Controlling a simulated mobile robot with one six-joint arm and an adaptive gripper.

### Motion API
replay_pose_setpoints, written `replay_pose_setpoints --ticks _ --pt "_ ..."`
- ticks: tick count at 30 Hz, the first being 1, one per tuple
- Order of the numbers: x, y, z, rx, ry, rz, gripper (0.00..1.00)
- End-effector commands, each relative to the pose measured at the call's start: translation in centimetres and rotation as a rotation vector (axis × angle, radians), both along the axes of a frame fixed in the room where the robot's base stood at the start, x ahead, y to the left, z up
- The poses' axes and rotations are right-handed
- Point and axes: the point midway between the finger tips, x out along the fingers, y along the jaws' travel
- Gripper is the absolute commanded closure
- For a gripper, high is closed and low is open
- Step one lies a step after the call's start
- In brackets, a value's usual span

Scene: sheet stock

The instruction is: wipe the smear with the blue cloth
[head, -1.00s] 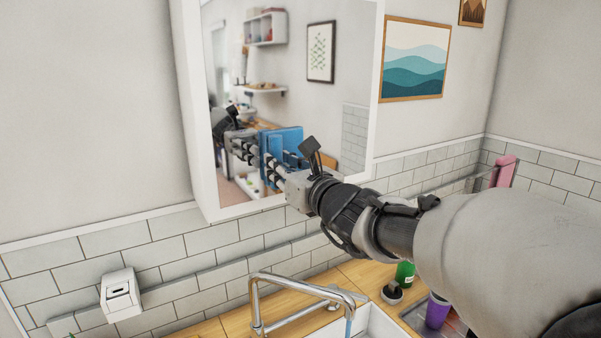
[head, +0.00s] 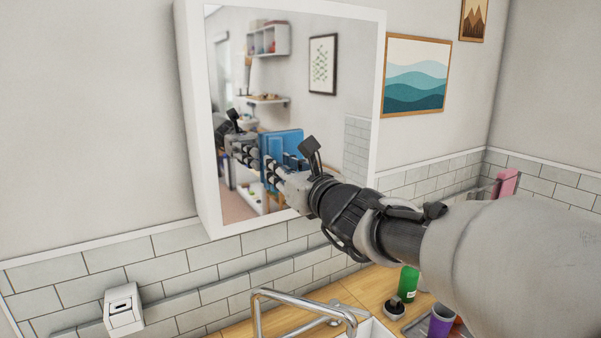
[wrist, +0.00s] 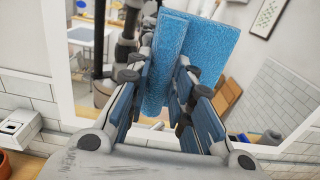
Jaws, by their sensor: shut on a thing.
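The blue cloth (head: 283,146) is held in front of the mirror (head: 345,60) of a white wall cabinet, at its lower half. My gripper (head: 268,165) is shut on the cloth; the wrist view shows its fingers (wrist: 163,75) on either side of the folded blue cloth (wrist: 171,60). A second blue patch to the right in the wrist view looks like the cloth's reflection. I cannot tell whether the cloth touches the glass. I see no clear smear; part of the mirror is hidden behind the cloth and my arm.
Below are a chrome tap (head: 300,305) over a sink, a white wall-mounted box (head: 123,311), a green bottle (head: 408,284) and a purple cup (head: 440,320). A pink cloth (head: 507,182) hangs on a rail at right. Framed pictures (head: 415,75) hang right of the mirror.

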Motion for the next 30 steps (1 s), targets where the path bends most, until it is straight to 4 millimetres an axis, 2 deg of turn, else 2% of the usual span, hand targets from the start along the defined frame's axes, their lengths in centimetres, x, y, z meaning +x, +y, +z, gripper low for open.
replay_pose_setpoints --ticks 10,30 --pt "0.3 -0.4 0.0 0.001 0.001 -0.002 0.99" --pt "3.7 -5.4 -0.1 0.0 0.001 -0.003 0.99"
